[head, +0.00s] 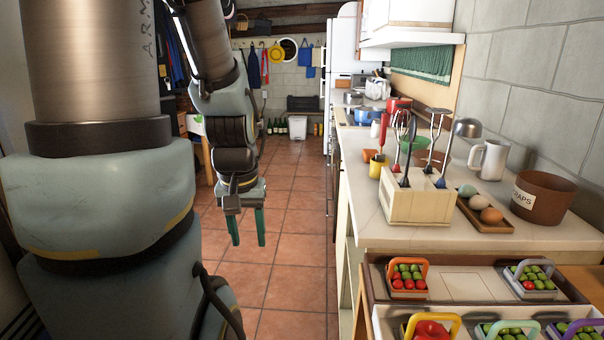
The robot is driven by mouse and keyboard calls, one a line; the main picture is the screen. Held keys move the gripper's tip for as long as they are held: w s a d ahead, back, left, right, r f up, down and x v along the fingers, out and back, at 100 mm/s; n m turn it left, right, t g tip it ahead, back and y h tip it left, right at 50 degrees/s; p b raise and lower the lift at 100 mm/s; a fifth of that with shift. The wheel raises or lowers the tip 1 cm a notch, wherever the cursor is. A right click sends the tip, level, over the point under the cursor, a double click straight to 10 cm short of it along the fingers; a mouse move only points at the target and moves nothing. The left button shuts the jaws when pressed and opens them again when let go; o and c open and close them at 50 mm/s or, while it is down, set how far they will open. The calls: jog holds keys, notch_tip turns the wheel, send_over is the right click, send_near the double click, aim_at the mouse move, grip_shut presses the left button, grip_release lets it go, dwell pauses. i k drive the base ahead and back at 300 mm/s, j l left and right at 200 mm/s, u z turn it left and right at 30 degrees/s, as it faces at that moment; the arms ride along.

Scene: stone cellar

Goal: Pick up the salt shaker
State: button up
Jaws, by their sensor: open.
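I cannot make out a salt shaker in the head view; if it is among the small items on the counter (365,218), I cannot tell which it is. My gripper (248,240) hangs pointing down over the tiled floor, left of the counter. Its two green fingers are apart, with nothing between them. A gap of floor separates it from the counter's edge.
A cream utensil holder (412,206), an egg tray (484,213), a white mug (489,159) and a brown scraps pot (540,197) stand on the counter. Small fruit baskets (408,278) sit below in front. The tiled aisle (297,212) is clear.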

aim_at(375, 130)
jog(key=i, duration=2)
